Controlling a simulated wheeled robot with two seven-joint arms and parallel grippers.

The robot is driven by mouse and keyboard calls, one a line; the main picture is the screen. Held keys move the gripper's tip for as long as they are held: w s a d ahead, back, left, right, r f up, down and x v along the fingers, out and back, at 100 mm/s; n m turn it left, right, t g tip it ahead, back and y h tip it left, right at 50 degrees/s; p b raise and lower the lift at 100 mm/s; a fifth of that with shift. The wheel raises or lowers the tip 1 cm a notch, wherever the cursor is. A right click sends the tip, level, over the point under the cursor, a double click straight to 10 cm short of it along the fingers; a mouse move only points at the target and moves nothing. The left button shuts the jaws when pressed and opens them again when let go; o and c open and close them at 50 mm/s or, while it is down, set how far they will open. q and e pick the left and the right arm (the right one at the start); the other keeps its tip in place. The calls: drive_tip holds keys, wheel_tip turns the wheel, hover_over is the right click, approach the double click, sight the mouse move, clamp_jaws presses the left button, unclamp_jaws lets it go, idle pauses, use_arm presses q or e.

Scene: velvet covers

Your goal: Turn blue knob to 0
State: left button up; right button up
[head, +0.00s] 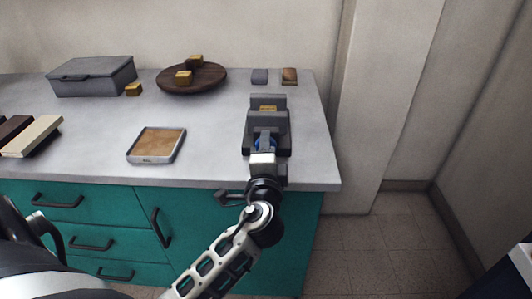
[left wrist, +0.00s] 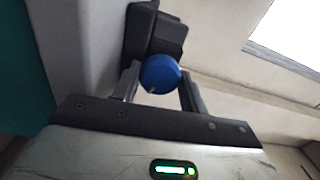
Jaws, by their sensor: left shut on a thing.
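The blue knob (left wrist: 160,73) is on the front of a dark grey device (head: 268,121) at the right end of the counter. In the left wrist view the knob sits between the two fingers of my left gripper (left wrist: 160,88), which is shut on it. A small pale mark shows at the knob's lower edge; I cannot read any numbers around it. In the head view my left gripper (head: 263,152) covers most of the knob, and only a bit of blue shows. My right gripper is not in view.
A shallow tray (head: 149,159) lies left of the device. A round wooden board (head: 206,83) with yellow blocks, a grey lidded box (head: 92,76) and two small blocks (head: 260,76) stand at the back. Teal drawers (head: 100,240) with dark handles are below the counter.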

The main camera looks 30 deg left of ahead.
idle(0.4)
use_arm(q)
drive_tip(key=o, duration=1)
drive_tip(key=b+v, duration=0.1)
drive_tip(key=v, duration=0.6)
drive_tip(key=shift+s, duration=0.25)
drive_tip(key=shift+d, duration=0.1)
